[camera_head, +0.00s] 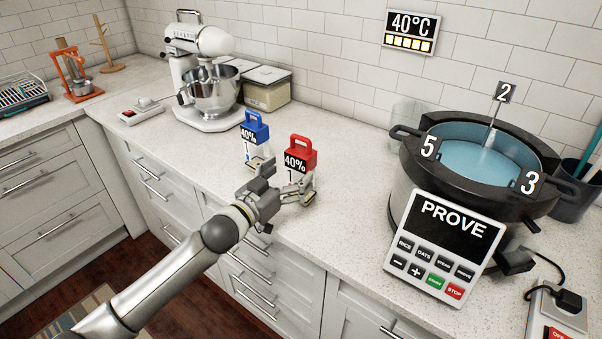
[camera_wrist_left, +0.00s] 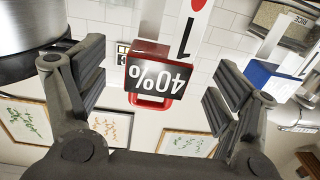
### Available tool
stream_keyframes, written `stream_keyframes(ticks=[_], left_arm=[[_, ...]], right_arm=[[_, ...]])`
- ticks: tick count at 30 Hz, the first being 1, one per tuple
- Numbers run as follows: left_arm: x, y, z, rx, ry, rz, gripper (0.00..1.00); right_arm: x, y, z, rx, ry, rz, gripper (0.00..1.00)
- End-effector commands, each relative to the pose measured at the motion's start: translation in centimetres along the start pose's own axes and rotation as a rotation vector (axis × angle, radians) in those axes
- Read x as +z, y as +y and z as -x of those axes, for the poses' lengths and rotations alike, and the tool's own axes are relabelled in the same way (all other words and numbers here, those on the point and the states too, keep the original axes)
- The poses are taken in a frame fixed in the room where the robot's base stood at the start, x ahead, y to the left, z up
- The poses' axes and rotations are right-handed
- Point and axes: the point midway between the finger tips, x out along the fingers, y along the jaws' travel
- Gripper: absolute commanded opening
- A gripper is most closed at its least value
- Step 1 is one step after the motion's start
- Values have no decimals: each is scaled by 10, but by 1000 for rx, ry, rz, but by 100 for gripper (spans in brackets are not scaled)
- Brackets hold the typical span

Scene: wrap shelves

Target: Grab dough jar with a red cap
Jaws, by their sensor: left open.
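The jar with the red cap (camera_head: 301,152) stands on the counter. Its black label reads 40% with a 1 below, and its cap has a loop handle. My left gripper (camera_head: 286,184) is open at the near side of this jar, low by its body, and partly hides it. In the left wrist view the red-capped jar (camera_wrist_left: 158,78) appears upside down between the two spread fingers (camera_wrist_left: 158,88), with visible gaps on both sides. I cannot tell how deep it sits between them. My right gripper is not in view.
A similar jar with a blue cap (camera_head: 255,128) stands close behind, to the left. A stand mixer (camera_head: 205,65) and storage bins (camera_head: 268,92) are farther back. A large dark cooker (camera_head: 400,205) with blue liquid stands at right. Counter between jar and cooker is clear.

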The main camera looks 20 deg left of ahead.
Motion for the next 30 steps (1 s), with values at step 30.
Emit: stream_keyframes(ticks=[30], left_arm=[[0, 0, -53, -1, 0, -1, 63]], right_arm=[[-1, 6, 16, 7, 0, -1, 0]])
